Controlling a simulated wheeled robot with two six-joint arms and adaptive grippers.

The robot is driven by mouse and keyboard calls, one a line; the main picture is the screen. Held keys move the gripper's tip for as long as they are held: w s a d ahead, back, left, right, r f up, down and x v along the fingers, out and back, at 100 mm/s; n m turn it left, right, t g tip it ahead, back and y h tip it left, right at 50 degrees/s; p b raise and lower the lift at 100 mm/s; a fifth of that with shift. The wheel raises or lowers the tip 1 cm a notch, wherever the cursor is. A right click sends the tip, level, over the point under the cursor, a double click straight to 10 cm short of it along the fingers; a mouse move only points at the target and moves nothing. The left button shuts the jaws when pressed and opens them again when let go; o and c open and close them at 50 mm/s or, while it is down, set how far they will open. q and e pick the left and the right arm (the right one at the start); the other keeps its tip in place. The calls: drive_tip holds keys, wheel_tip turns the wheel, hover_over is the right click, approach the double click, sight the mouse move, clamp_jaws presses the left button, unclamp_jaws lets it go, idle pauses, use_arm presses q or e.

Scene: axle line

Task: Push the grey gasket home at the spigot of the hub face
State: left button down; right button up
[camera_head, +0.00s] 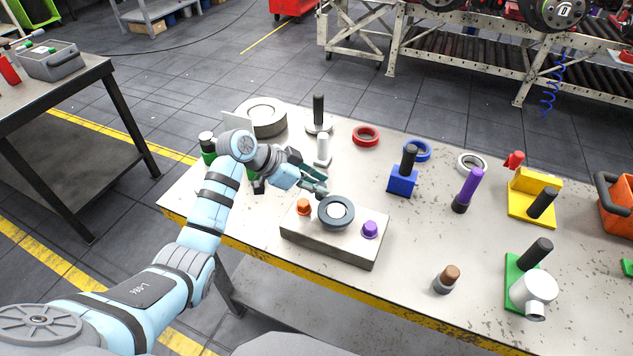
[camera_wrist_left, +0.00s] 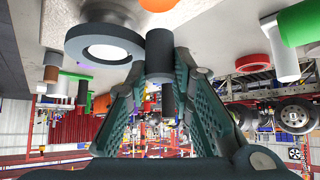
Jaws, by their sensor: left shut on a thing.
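The dark grey gasket (camera_head: 325,221) is a thick ring around the pale spigot (camera_head: 338,211) on the hub face, a grey block (camera_head: 320,248). In the left wrist view the gasket (camera_wrist_left: 80,46) shows at upper left around the bright spigot (camera_wrist_left: 103,53). My left gripper (camera_head: 319,191) is at the gasket's far left edge. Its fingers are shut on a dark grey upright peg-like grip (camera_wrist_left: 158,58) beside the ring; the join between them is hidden. I cannot tell how far down the gasket sits. My right gripper is not in view.
An orange knob (camera_head: 303,207) and a purple knob (camera_head: 370,230) flank the spigot. Behind stand a white cylinder (camera_head: 323,148), a red ring (camera_head: 366,136) and a blue block with a black handle (camera_head: 402,181). The table right of the block is partly free, near a brown-topped peg (camera_head: 446,280).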

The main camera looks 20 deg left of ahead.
use_arm(q)
drive_tip(key=shift+f+b, duration=0.6)
drive_tip(key=shift+f, duration=0.5)
drive_tip(key=shift+f, duration=0.1)
drive_tip(key=c, duration=1.3)
unclamp_jaws()
drive_tip(key=v, duration=1.2)
